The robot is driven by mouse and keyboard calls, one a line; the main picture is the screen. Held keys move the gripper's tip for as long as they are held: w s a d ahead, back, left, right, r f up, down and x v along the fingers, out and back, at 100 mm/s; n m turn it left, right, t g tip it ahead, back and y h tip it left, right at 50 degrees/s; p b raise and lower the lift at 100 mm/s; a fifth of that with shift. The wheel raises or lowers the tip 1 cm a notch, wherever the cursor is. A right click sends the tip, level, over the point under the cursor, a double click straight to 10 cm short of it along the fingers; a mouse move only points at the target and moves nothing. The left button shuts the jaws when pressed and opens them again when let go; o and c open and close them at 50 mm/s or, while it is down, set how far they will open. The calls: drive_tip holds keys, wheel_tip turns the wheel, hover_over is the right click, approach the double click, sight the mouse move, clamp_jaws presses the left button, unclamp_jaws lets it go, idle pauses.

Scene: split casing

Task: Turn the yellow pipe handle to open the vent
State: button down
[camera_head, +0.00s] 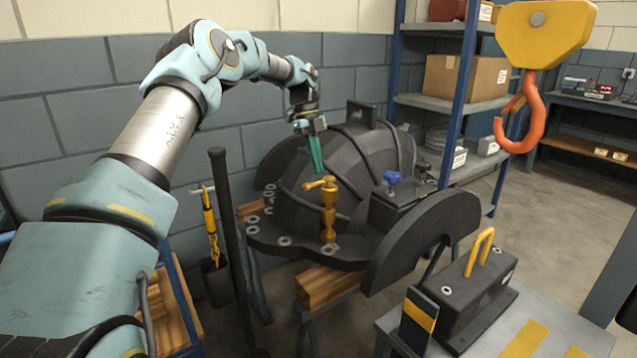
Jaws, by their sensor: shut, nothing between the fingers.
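A yellow pipe (329,218) stands upright on the flange of the dark split casing (290,192), left of its middle. Its yellow handle (322,183) sits across the top, pointing left. My gripper (316,172) hangs from above with its green fingers pointing down, shut and empty. The fingertips appear just above and behind the yellow handle; I cannot tell whether they touch it.
A blue knob (392,178) sits on a block right of the pipe. An orange crane hook (520,122) hangs at the upper right. A dark block with a yellow handle (478,262) stands on the front table (560,325). Shelves (450,103) stand behind the casing.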

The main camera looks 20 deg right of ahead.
drive_tip(key=shift+v, duration=1.45)
drive_tip(key=shift+a, duration=0.1)
drive_tip(key=s+a+n+t, duration=0.2)
drive_tip(key=s+a+n, duration=0.2)
drive_tip(key=a+n, duration=0.6)
drive_tip(key=s+a+n+t, duration=0.1)
drive_tip(key=s+a+n, duration=0.2)
drive_tip(key=a+n, duration=0.7)
drive_tip(key=s+a+f+n+t, duration=0.1)
drive_tip(key=s+a+f+n, duration=0.1)
drive_tip(key=s+a+n, duration=0.4)
drive_tip(key=s+a+f+n+t, duration=0.1)
drive_tip(key=s+a+n, duration=0.4)
drive_tip(key=s+a, duration=0.4)
drive_tip(key=a, duration=0.3)
drive_tip(key=shift+f+n+y+p, duration=0.3)
drive_tip(key=shift+f+n+y, duration=0.1)
drive_tip(key=shift+s, duration=0.1)
